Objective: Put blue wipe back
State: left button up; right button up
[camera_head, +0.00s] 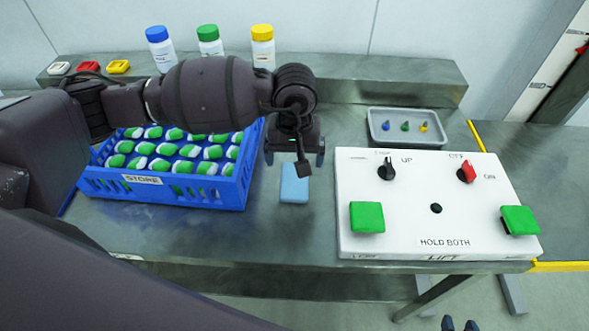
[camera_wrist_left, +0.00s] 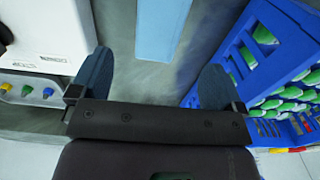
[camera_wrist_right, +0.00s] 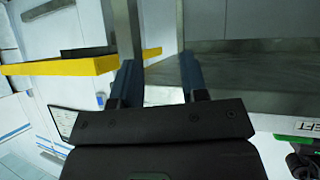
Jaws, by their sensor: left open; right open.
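The blue wipe (camera_head: 294,184) lies flat on the steel table between the blue crate and the white control box. It also shows in the left wrist view (camera_wrist_left: 163,28), beyond the fingertips and roughly between their lines. My left gripper (camera_head: 294,158) is open and empty, just above the far end of the wipe, and hides part of it. Its two spread fingers show in the left wrist view (camera_wrist_left: 155,78). My right gripper (camera_head: 459,325) is open and empty, low in front of the table; its fingers also show in the right wrist view (camera_wrist_right: 160,75).
The blue crate (camera_head: 168,194) marked STORE holds several green-and-white items. The white control box (camera_head: 420,220) has green buttons and knobs. A grey tray (camera_head: 378,138) stands behind it. Bottles with blue (camera_head: 160,48), green (camera_head: 209,40) and yellow (camera_head: 262,46) caps stand on the back ledge.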

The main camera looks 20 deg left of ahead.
pick_arm(q)
notch_tip(320, 180, up, 3)
pick_arm(e)
jog(key=shift+w+a+r, duration=0.1)
jog(key=shift+w+r, duration=0.25)
jog(key=shift+w, duration=0.2)
jog(key=shift+s, duration=0.1)
